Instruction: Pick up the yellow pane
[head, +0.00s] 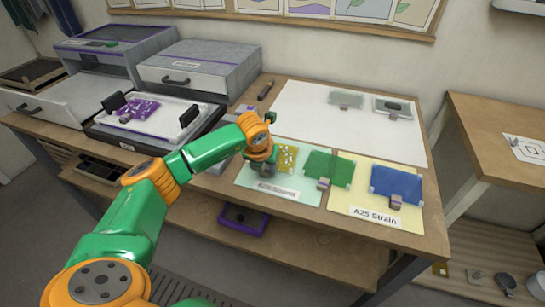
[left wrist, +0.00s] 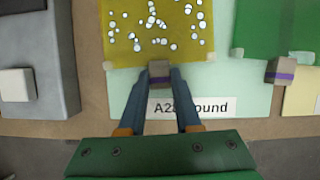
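The yellow pane (head: 287,157), speckled with white dots, lies at the left end of the pale green mat (head: 301,193). It also shows at the top of the left wrist view (left wrist: 155,42). A small grey block (left wrist: 159,69) sits at its near edge. My left gripper (left wrist: 159,78) points down at that edge, one finger on each side of the block. Little or no gap shows beside the block, so I cannot tell whether the fingers clamp it. In the head view my left gripper (head: 262,160) partly hides the pane. My right gripper is not in view.
A tray (head: 160,110) with a purple pane (head: 140,106) stands left. The white sheet (head: 320,125) behind is mostly clear.

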